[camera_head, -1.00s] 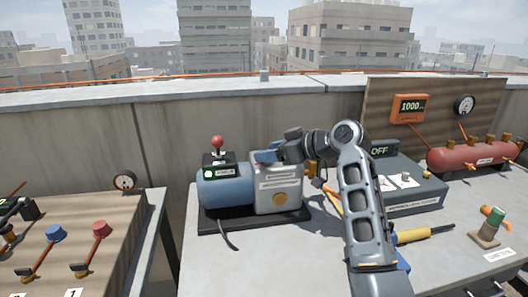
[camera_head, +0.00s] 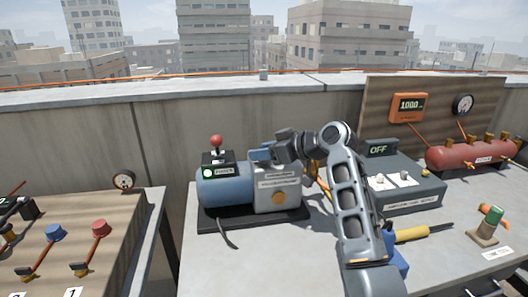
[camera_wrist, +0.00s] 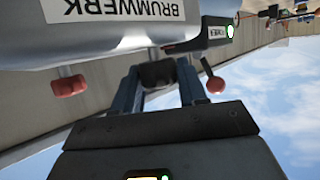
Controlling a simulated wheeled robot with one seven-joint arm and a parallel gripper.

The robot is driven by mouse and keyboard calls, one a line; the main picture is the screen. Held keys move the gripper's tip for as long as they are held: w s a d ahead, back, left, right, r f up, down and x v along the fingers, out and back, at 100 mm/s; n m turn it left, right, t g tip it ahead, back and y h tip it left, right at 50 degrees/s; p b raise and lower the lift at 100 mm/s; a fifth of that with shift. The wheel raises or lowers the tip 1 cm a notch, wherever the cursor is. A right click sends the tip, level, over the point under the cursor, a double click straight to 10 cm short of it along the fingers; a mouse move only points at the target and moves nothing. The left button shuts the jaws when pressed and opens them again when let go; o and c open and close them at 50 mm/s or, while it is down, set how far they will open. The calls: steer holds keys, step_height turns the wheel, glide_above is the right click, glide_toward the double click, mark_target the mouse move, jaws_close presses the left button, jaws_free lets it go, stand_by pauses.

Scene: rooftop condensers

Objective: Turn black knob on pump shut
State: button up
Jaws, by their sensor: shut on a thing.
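The pump (camera_head: 230,188) has a blue cylinder and a grey front block with an orange round part, and it stands on a black base on the table. A lit green lamp and a red-balled lever are on top. In the wrist view, the pump's grey body (camera_wrist: 110,22) carries an upside-down "BRUMWERK" label. My gripper (camera_wrist: 158,75) has its two blue fingers on either side of the black knob (camera_wrist: 157,74) and is shut on it. In the head view, my gripper (camera_head: 260,153) is at the pump's upper right, and it hides the knob.
Right of my arm are a grey box (camera_head: 405,188) with an "OFF" display, a yellow-handled tool (camera_head: 412,234) and a red tank (camera_head: 470,154). A side table (camera_head: 60,262) at left holds blue and red valves. A parapet (camera_head: 150,125) runs behind.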

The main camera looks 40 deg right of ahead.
steer(key=shift+c, duration=0.6)
